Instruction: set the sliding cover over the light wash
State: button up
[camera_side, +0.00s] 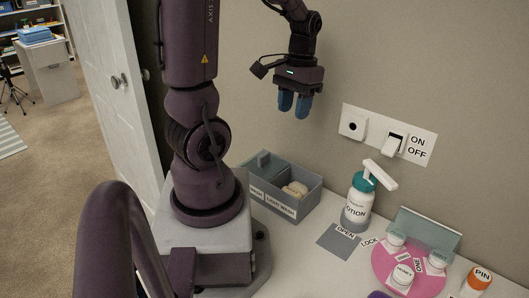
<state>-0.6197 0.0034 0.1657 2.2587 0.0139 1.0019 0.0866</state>
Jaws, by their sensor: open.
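A grey two-compartment box (313,197) stands on the white table to the right of my arm's base. Its front labels read "LIGHT WASH" (281,206) on the right and "...WASH" on the left, part of which my arm hides. A darker grey sliding cover (272,170) with a raised handle appears to lie over the left compartment. The light wash compartment is uncovered and shows cream cloth-like items (296,189). My gripper (294,105) hangs above and behind the box, pointing down. Its blue fingers are a little apart and hold nothing.
A lotion pump bottle (356,206) stands right of the box, near a grey mat (338,240) and OPEN and LOCK labels. A pink round tray (428,284) holds white bottles. An orange PIN container (478,279) is at far right. The wall carries an ON/OFF switch plate (399,143).

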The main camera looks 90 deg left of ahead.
jog(key=n+g+h, duration=0.2)
send_over(265, 154)
jog(key=w+a, duration=0.1)
jog(key=a, duration=0.1)
notch_tip(265, 154, down, 4)
jog(key=m, duration=0.1)
notch_tip(265, 154, down, 7)
jog(key=shift+d, duration=0.1)
jog(key=shift+x, duration=2.35)
jog(key=shift+d, duration=0.1)
grip_shut()
jog(key=shift+w+d, duration=0.1)
jog(key=shift+w, duration=0.05)
